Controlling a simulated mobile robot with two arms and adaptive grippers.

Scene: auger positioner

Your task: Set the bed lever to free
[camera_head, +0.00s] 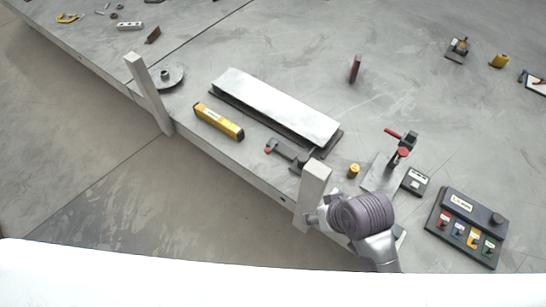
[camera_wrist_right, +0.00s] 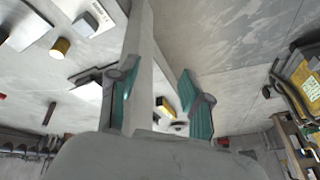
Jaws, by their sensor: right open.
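A dark lever with a red tip (camera_head: 269,150) sits at the front edge of the table, beside the near end of a long pale bed plate (camera_head: 275,105). I cannot tell for sure that it is the bed lever, and its setting is too small to read. My right gripper (camera_head: 317,214) is at the table's front edge, beside a pale upright post (camera_head: 314,184), to the right of the lever. In the right wrist view the gripper (camera_wrist_right: 162,98) is open, its teal fingers apart, with the pale post (camera_wrist_right: 145,50) showing between them. My left gripper is out of view.
A second post (camera_head: 149,95) rises at the left by a round disc (camera_head: 170,77). A yellow bar (camera_head: 218,122) lies before the bed. A red-handled clamp (camera_head: 402,145), a yellow knob (camera_head: 353,171) and a panel of coloured switches (camera_head: 467,228) stand at the right.

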